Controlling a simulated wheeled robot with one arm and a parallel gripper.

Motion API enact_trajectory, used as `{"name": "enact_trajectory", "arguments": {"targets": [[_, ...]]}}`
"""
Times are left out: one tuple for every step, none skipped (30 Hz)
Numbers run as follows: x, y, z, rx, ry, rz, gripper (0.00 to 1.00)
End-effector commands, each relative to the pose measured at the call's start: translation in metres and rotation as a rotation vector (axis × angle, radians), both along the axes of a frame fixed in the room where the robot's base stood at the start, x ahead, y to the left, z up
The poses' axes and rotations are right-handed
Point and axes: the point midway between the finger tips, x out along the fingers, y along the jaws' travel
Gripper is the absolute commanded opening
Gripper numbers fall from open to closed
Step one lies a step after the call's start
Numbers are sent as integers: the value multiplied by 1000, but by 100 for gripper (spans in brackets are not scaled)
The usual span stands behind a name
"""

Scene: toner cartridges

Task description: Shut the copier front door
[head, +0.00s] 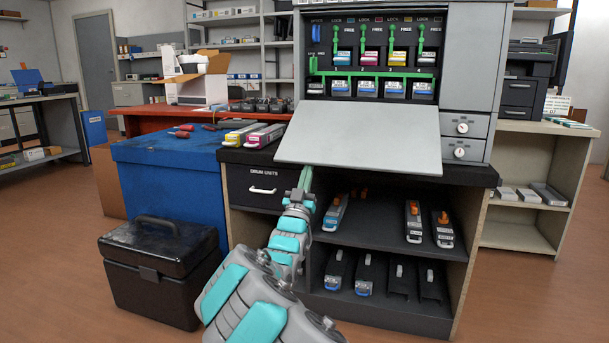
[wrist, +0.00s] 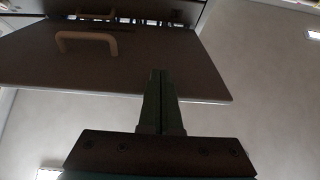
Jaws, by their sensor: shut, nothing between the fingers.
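The copier front door (head: 362,138) is a grey panel hinged at its lower side of the opening and hangs open, sloping outward and down toward me. In the wrist view its underside (wrist: 150,65) shows dark, with a tan handle (wrist: 87,38). My gripper (head: 307,172) is shut and empty, just below the door's front edge at its left part. In the wrist view the closed fingertips (wrist: 157,75) overlap the door's edge; I cannot tell whether they touch it. The copier (head: 467,62) shows several coloured cartridges and green levers in its open bay.
The copier stands on a dark-topped cabinet (head: 470,174) with shelves of cartridges and a drum units drawer (head: 262,188). Yellow and magenta cartridges (head: 264,136) lie left of the door. A blue cabinet (head: 165,175) and black toolbox (head: 152,270) stand at the left.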

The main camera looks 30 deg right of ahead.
Motion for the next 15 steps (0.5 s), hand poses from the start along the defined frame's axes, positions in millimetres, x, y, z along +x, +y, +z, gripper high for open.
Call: {"name": "enact_trajectory", "arguments": {"targets": [[4,-7,12,1,-2,-1,0],[6,-8,13,3,-2,0,0],[9,-12,16,4,-3,0,0],[11,-14,19,4,-3,0,0],[13,-17,21,4,-3,0,0],[15,-19,22,4,-1,0,0],[17,-20,23,3,-1,1,0],[18,-22,24,3,0,1,0],[19,-23,26,4,0,0,0],[20,-24,27,3,0,-1,0],[20,-25,28,2,0,-2,0],[21,-25,30,1,0,-1,0],[21,-25,33,0,0,-1,0],[21,-25,37,0,-2,0,0],[21,-25,44,0,-3,1,0]]}}
